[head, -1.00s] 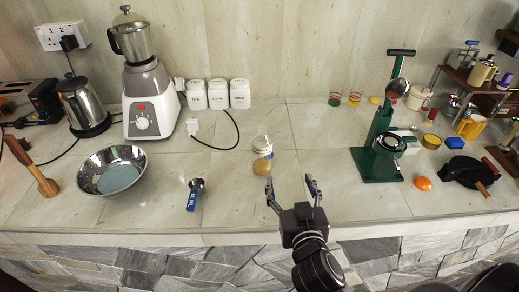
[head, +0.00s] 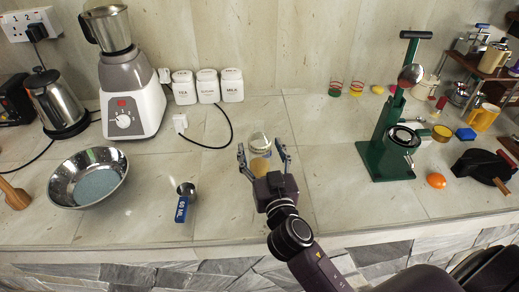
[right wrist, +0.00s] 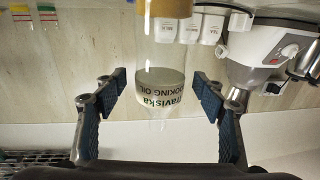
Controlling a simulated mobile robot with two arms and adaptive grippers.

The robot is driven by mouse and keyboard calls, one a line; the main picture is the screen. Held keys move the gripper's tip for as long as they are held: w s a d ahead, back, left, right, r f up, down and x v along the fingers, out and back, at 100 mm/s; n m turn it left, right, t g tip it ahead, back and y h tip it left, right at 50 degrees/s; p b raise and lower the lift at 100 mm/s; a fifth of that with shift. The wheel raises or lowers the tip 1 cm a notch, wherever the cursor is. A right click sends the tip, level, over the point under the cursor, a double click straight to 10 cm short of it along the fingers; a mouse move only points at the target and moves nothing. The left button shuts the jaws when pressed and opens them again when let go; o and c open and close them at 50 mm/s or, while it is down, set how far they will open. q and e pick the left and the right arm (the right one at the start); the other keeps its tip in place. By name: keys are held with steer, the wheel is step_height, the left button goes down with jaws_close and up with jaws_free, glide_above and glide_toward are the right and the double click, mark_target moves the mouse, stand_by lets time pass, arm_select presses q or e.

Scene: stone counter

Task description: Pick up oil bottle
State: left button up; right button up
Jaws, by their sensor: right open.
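The oil bottle (head: 259,146) stands on the counter in the head view, a clear bottle with yellowish content. Its lower part is partly hidden by my right gripper. In the right wrist view the oil bottle (right wrist: 160,80) shows a label reading "COOKING OIL", upside down in the picture. My right gripper (head: 263,152) is open, with its fingers to either side of the bottle in the head view. In the right wrist view the blue-padded fingers (right wrist: 163,97) are apart, with a gap on both sides of the bottle. My left gripper is not in view.
A blender (head: 130,95) and white canisters (head: 208,86) stand behind. A green press (head: 377,155) stands to the right, with free counter between.

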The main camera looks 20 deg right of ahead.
mark_target(259, 138)
steer(key=shift+w+d, duration=0.2)
steer(key=shift+w, duration=0.85)
steer(key=c, duration=0.5)
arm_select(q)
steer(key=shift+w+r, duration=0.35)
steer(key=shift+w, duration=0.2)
arm_select(e)
steer(key=c, duration=0.8)
steer(key=shift+c, duration=0.2)
steer(key=shift+r, duration=0.15)
steer(key=shift+r+p, duration=0.4)
steer(key=shift+r, duration=0.7)
arm_select(q)
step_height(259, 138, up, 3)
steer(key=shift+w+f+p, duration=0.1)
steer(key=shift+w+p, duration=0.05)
steer(key=shift+p, duration=0.95)
arm_select(e)
step_height(259, 138, up, 18)
steer(key=shift+f, duration=0.25)
